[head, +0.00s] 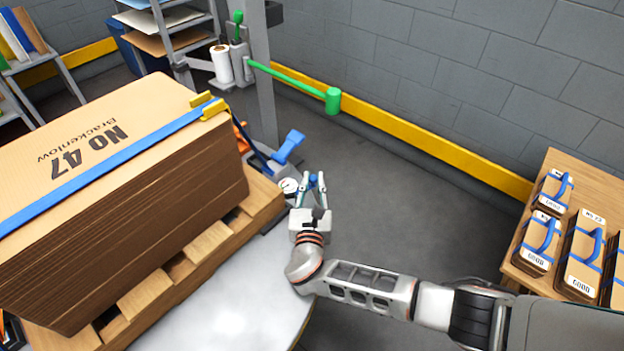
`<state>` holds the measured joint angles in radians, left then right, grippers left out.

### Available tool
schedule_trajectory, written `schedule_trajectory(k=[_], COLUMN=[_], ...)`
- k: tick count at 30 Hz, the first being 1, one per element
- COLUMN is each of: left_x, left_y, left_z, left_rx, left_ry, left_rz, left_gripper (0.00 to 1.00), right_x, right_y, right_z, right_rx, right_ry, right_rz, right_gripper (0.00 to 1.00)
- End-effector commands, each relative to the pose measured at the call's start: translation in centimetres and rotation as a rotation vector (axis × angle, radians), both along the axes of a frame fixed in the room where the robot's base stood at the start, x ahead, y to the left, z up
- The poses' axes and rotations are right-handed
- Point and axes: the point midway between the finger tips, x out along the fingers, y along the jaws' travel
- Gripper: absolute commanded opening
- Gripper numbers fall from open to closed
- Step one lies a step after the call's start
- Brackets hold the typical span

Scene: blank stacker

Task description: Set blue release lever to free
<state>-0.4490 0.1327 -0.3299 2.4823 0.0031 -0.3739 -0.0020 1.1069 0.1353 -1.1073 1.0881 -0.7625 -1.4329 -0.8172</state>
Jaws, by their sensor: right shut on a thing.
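My right gripper (313,182) reaches in from the lower right and is shut on a small blue piece between its fingertips, which looks like the blue release lever (313,179). The fingers and the small size hide most of it, so its setting cannot be read. A round white gauge (289,186) sits just left of the fingers. A larger blue angled part (289,147) stands farther back, apart from the gripper. My left gripper is not in view.
A strapped cardboard stack (110,170) lies on a wooden pallet (205,243) at left. A green-tipped arm (333,101) juts from a grey post (264,80) behind. A wooden table (550,170) with strapped bundles stands at right. The floor between is clear.

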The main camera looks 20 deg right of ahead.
Motion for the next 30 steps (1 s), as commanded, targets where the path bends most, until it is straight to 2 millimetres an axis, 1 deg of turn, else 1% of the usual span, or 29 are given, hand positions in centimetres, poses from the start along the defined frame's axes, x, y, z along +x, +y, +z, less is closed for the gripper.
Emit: schedule_trajectory(k=[1,4,8,15,21,30], left_x=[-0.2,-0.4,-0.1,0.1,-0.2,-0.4], left_y=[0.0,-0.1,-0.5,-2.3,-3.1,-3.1], left_z=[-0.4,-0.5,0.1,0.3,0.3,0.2], left_rx=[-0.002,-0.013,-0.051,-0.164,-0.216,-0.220], left_ry=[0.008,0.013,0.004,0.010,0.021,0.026], left_rz=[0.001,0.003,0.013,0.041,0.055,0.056], left_gripper=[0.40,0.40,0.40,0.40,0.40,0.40], right_x=[-0.4,-0.7,-1.1,-1.5,-1.5,-1.5], right_y=[0.3,0.3,0.4,0.4,0.3,0.3], right_z=[-0.5,-0.7,-0.8,-0.6,-0.3,-0.1], right_rx=[0.005,0.004,0.002,-0.001,-0.002,-0.002], right_ry=[0.008,0.010,0.011,0.008,0.003,0.000], right_rz=[-0.039,-0.115,-0.202,-0.315,-0.358,-0.367], right_gripper=[0.00,0.00,0.00,0.00,0.00,0.00])
